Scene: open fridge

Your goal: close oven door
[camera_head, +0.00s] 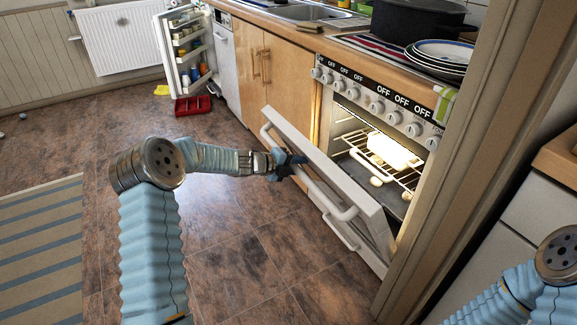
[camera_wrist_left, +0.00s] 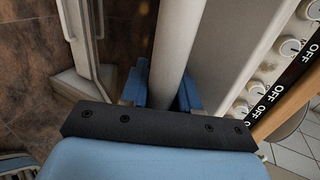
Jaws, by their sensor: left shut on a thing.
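The oven door (camera_head: 352,188) is partly open, tilted out from the lit oven (camera_head: 350,135). A pale bar handle (camera_head: 320,195) runs along its outer face. My left gripper (camera_head: 290,166) is at the handle, toward the door's left part, with its blue fingers shut around the bar. In the left wrist view the handle (camera_wrist_left: 180,40) passes between the two fingers (camera_wrist_left: 163,92), and the door panel lies just to the right. My right arm shows at the lower right of the head view, but its gripper is out of view.
Above are knobs and a counter with a black pot (camera_head: 415,18) and stacked plates (camera_head: 440,55). A fridge (camera_head: 188,50) stands open at the back. A door frame is close on the right.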

